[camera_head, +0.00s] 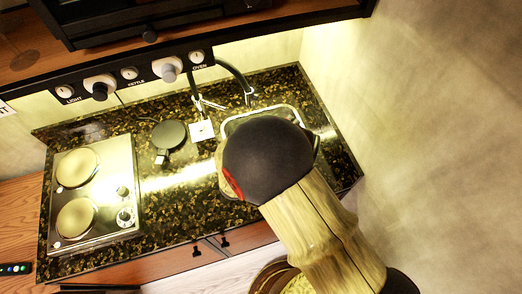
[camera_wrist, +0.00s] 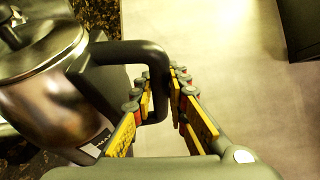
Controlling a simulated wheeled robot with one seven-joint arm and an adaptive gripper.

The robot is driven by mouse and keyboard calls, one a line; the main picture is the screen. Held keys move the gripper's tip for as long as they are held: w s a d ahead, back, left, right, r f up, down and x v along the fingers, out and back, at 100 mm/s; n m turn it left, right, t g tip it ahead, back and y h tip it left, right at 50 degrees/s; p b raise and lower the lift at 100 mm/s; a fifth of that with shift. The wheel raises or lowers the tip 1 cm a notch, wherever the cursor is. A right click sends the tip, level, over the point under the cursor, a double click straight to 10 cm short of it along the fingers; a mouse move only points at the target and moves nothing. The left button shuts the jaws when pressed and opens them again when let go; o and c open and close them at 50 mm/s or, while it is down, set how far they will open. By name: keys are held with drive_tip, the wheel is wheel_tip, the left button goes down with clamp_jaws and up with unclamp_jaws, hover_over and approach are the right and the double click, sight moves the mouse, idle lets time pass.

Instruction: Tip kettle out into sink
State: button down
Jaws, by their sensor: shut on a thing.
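The kettle (camera_wrist: 45,85) is shiny metal with a black handle (camera_wrist: 135,52), on the left of the wrist view. My gripper (camera_wrist: 160,85) is shut on the handle, with yellow-padded fingers on both sides of it. The kettle's body looks roughly upright in that view. The sink (camera_head: 287,109) is set in the dark speckled counter, at its right end in the head view. My arm covers the sink's front part and nearly all of the kettle there, so I cannot tell whether the kettle is over the sink.
A round black kettle base (camera_head: 169,134) sits bare on the counter (camera_head: 185,195). A two-plate hob (camera_head: 95,190) is at the left. A black tap (camera_head: 236,76) stands behind the sink. A knob panel (camera_head: 130,74) hangs above. A plain wall (camera_head: 420,120) bounds the right.

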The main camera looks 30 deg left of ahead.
drive_tip(key=shift+s+a+n, duration=0.1)
drive_tip(key=shift+a+n, duration=0.2)
drive_tip(key=shift+a, duration=0.2)
idle(1.1)
